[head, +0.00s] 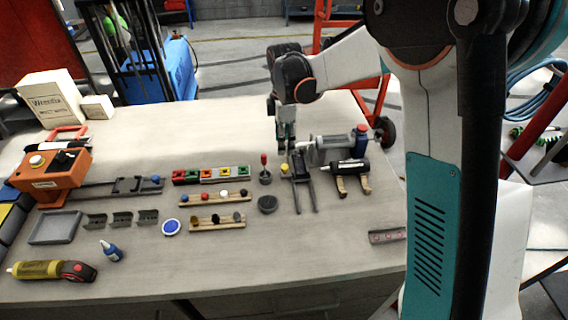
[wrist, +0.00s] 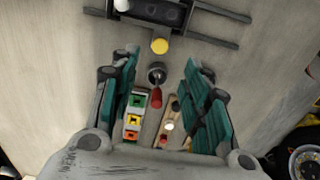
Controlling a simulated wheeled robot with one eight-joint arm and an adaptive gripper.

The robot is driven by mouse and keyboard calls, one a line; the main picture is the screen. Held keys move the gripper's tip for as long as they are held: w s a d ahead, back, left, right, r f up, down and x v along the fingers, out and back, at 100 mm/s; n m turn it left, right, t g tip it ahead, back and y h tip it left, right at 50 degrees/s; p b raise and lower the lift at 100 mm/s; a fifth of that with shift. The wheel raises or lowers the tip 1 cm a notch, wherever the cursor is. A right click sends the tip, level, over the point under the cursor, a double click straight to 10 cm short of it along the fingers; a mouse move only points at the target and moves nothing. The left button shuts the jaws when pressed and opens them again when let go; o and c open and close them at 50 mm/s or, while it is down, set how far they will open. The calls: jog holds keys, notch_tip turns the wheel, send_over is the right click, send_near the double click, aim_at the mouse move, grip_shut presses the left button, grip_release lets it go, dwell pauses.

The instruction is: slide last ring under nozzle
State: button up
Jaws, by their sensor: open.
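My gripper (head: 286,142) is open and empty, pointing down over the far middle of the table. Its teal fingers (wrist: 160,75) stand wide apart in the wrist view. Between them in that picture shows a red-handled peg on a dark round base (wrist: 157,74), also in the head view (head: 264,168). A row of red, green, white and orange square pieces (head: 210,175) lies left of the peg; it also shows in the wrist view (wrist: 133,118). I cannot tell which thing is the last ring. No nozzle is clearly identifiable.
An orange machine (head: 52,178) with a dark rail (head: 105,187) stands left. A grey cylinder (head: 328,142), blue bottle (head: 361,140) and black roller (head: 348,167) stand right of my gripper. Wooden racks (head: 217,223) lie nearer.

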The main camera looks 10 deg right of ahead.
aim_at(285, 166)
notch_tip(285, 166, down, 10)
jog(key=shift+b, duration=0.9)
jog(key=shift+w, duration=0.1)
grip_shut()
